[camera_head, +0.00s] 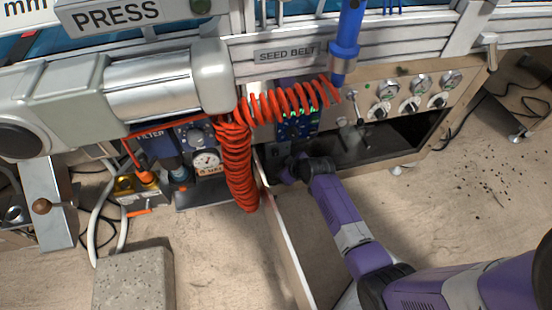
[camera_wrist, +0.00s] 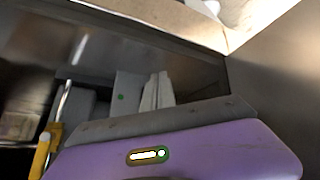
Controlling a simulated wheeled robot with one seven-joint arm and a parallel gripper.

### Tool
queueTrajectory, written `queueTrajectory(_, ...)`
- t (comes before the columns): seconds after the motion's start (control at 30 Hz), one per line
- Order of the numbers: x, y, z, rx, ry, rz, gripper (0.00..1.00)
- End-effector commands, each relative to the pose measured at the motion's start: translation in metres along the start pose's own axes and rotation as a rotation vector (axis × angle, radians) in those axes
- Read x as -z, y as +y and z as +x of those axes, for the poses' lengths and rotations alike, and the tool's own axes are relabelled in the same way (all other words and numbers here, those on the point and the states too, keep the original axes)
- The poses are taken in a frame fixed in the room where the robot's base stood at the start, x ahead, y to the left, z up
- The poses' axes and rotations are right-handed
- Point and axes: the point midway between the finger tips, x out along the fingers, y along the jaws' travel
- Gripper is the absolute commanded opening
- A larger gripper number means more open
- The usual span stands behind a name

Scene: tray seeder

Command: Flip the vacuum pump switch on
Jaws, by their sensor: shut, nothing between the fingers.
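The steel control panel (camera_head: 400,75) under the seed belt rail carries several round dials and knobs, a small green lamp (camera_head: 367,86) and a silver lever (camera_head: 358,106). I cannot read a label that marks any of them as the vacuum pump switch. My purple arm reaches up from the lower right to the panel's left end. In the wrist view my gripper (camera_wrist: 157,88) shows as pale fingers, shut and empty, above my purple hand. No switch is recognizable there.
A red coiled hose (camera_head: 238,160) hangs left of my arm. Dark blue parts with green lights (camera_head: 297,125) sit behind it. A filter and gauge unit (camera_head: 206,161) stands further left. An open dark recess (camera_head: 400,135) lies under the panel. A concrete block (camera_head: 133,280) is on the floor.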

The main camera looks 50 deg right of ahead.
Motion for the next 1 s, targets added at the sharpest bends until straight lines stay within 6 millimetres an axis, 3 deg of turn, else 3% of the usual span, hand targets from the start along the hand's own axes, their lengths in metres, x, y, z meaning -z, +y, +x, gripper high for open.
queueTrajectory(0.3,0.012,0.012,0.017,-0.001,0.001,0.000,0.00)
queueTrajectory(1.0,0.013,0.013,0.017,0.000,0.000,0.000,0.00)
